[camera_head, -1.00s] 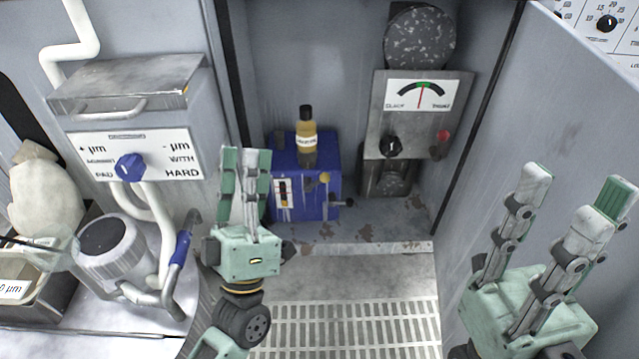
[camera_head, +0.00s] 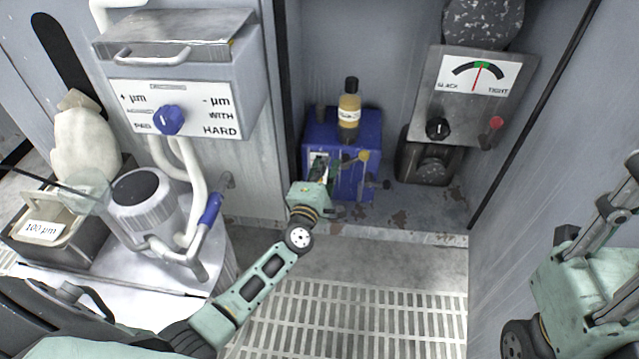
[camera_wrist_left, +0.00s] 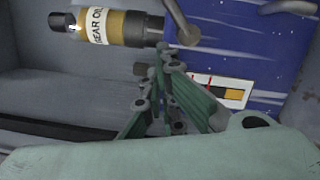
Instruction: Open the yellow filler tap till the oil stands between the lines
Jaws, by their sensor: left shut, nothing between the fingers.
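My left gripper (camera_head: 324,166) is shut and empty in front of the box, left of the yellow tap, partly hiding the sight gauge. The gauge (camera_wrist_left: 226,92) shows in the left wrist view with red lines and amber oil; I cannot tell the exact level. My right gripper (camera_head: 612,225) is at the right edge, its fingertips partly cut off.
A tension dial panel (camera_head: 470,105) with a black knob and red lever stands right of the box. A blue-handled pipe (camera_head: 211,208) and a grey pot (camera_head: 145,200) stand at left. Cabinet walls flank the opening; the grated floor (camera_head: 340,310) in front is clear.

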